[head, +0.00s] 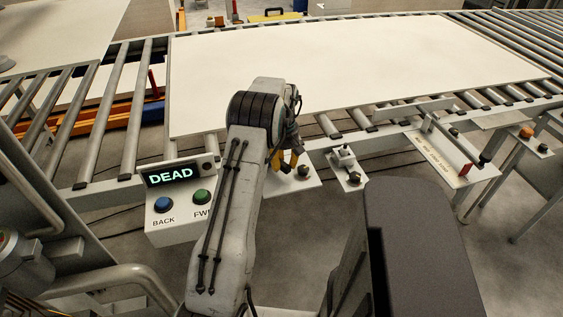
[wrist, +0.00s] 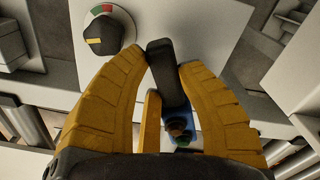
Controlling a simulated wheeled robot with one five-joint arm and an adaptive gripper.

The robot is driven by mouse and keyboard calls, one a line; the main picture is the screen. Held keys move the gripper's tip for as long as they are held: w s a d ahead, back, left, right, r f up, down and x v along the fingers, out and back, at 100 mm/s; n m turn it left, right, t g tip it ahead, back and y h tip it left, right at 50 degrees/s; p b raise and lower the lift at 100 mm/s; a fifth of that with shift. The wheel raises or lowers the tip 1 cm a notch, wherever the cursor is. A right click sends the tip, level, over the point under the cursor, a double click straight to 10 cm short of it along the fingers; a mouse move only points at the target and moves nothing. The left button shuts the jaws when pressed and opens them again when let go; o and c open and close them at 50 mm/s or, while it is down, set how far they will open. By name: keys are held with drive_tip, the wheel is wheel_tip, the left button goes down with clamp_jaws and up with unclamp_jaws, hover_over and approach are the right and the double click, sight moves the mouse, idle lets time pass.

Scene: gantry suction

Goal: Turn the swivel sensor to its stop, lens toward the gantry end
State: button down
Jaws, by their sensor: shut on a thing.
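My gripper (wrist: 163,62) has its yellow fingers closed about a dark upright bar (wrist: 166,75) in the wrist view. This bar appears to be part of the swivel sensor; a blue body (wrist: 176,112) with a brown round part and a small green spot shows just below it, between the fingers. I cannot tell which way the lens faces. In the head view my gripper (head: 286,160) is over the left part of a pale plate at the conveyor's front edge, and my arm hides the sensor there.
A black knob (wrist: 99,35) with a red and green dial stands on the plate, left of the fingers. A control box (head: 180,200) reading DEAD is left of my arm. A large white panel (head: 340,60) lies on the rollers. A small bracketed device (head: 345,160) is at right.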

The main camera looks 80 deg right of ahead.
drive_tip(key=shift+f, duration=0.1)
idle(0.4)
drive_tip(key=c, duration=1.1)
unclamp_jaws()
drive_tip(key=shift+d, duration=0.1)
wheel_tip(320, 180, up, 12)
drive_tip(key=shift+r, duration=0.1)
